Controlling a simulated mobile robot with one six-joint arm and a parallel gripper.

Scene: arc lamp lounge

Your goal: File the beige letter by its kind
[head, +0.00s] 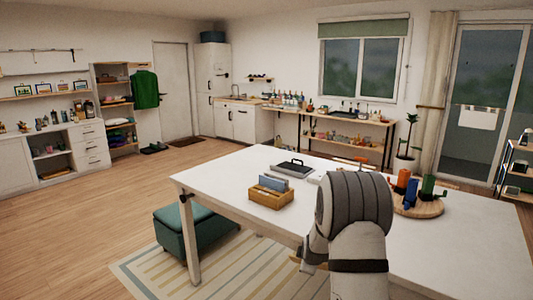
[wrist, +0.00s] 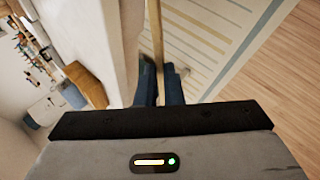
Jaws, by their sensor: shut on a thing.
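In the wrist view, my gripper (wrist: 160,72) is shut on the beige letter (wrist: 156,30), which shows as a thin strip, nearly edge-on, between the dark fingers. The letter is held beside the white table's edge, with the striped rug below. In the head view, my arm hides most of the gripper and the letter. A wooden letter box (head: 270,197) stands on the table with blue-grey upright pieces (head: 273,183) in it. The box also shows at the left of the wrist view (wrist: 88,86). I cannot read any markings on the letter or the box.
A teal ottoman (head: 195,230) stands by the table's left end. Open floor lies to the left.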

